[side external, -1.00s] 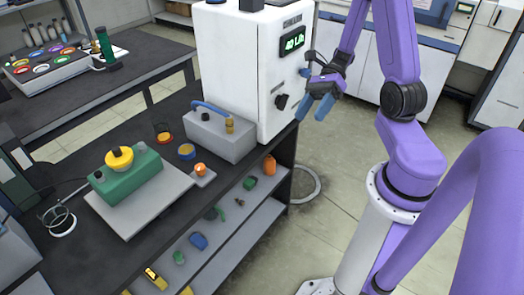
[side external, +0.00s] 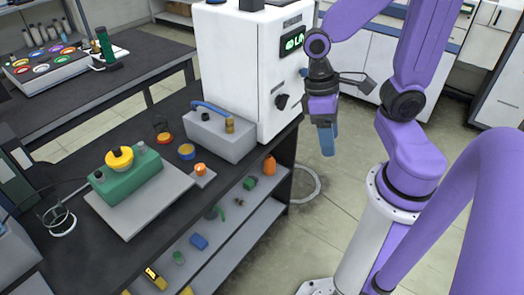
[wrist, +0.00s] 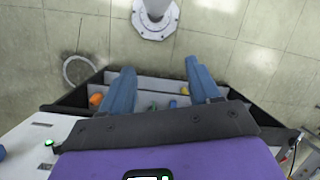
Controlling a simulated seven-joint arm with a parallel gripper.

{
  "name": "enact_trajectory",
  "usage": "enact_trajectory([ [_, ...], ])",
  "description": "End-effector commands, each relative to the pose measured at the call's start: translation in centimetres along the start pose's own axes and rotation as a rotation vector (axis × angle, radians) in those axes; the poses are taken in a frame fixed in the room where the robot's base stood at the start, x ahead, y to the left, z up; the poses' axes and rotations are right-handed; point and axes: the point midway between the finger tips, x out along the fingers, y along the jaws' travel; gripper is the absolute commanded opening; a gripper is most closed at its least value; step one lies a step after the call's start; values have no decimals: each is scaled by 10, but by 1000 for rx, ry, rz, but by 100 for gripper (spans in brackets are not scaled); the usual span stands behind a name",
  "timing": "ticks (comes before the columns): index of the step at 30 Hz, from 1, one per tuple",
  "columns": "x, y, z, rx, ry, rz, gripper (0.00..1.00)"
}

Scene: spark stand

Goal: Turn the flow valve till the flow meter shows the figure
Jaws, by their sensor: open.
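The white cabinet (side external: 240,75) stands at the back of the dark bench. Its green-lit display (side external: 292,43) shows "40 L", with its right end covered by my arm. A black knob (side external: 281,101) sits lower on the same face. A small blue part (side external: 304,72) shows at the cabinet's right edge, partly hidden; I cannot tell which of the two is the flow valve. My gripper (side external: 327,145) hangs fingers down in free air, right of the cabinet and clear of the knob. In the wrist view its blue fingers (wrist: 161,85) are apart with nothing held.
A grey box with a blue handle (side external: 218,135) stands left of the cabinet. A green block with a yellow knob (side external: 128,175) sits on a grey plate. Small coloured items lie on the shelves below. The floor right of the bench has free room around a ring (side external: 305,185).

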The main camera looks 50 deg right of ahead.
Motion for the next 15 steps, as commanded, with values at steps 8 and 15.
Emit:
enact_trajectory([
  [8, -13, -30, 10, -554, 189, 143, 62],
  [15, -18, -42, 14, -745, 253, 185, 62],
])
